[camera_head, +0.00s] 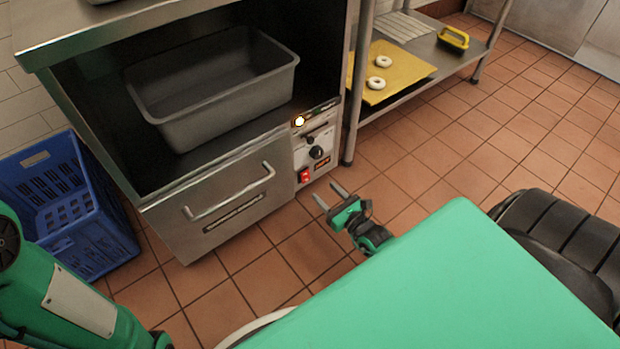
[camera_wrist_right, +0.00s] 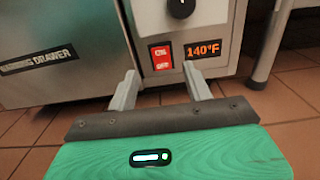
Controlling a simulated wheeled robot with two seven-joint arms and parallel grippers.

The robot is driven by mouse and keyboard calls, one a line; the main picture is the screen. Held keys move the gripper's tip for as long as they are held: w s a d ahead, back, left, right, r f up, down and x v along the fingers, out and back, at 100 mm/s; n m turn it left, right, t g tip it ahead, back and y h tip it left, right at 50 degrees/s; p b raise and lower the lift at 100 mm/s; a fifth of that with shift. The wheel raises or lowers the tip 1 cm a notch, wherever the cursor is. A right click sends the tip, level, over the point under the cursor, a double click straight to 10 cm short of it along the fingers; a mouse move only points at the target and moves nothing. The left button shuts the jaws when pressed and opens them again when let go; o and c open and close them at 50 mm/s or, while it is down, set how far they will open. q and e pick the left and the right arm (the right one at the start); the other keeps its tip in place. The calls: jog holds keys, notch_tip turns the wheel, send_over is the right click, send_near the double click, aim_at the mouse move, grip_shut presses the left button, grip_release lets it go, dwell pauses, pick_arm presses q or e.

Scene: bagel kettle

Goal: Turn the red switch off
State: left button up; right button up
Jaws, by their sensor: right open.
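The red switch (camera_head: 304,175) sits low on the control panel of a steel warming-drawer unit in the head view. In the right wrist view the red switch (camera_wrist_right: 161,57) shows two marked halves, just beyond and between my fingertips. My right gripper (camera_head: 329,194) is open and empty, a little to the right of and below the switch in the head view. Its two fingers also show in the right wrist view (camera_wrist_right: 160,80), apart from the panel as far as I can tell. My left gripper is out of view; only part of my left arm shows.
A display (camera_wrist_right: 203,49) reading 140°F is right of the switch, with a black knob (camera_head: 316,153) above. The drawer handle (camera_head: 232,193) is left. A blue crate (camera_head: 62,205) stands far left. A steel shelf (camera_head: 425,62) holds a yellow board (camera_head: 388,60) with bagels.

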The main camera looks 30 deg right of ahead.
aim_at(305, 172)
jog(key=w+b, duration=0.1)
jog(key=w, duration=0.1)
jog(key=w+b, duration=0.1)
jog(key=w, duration=0.2)
jog(key=w+b, duration=0.1)
jog(key=w, duration=0.1)
jog(key=shift+w+a+f, duration=0.15)
jog(key=shift+w+a, duration=0.15)
jog(key=shift+w, duration=0.5)
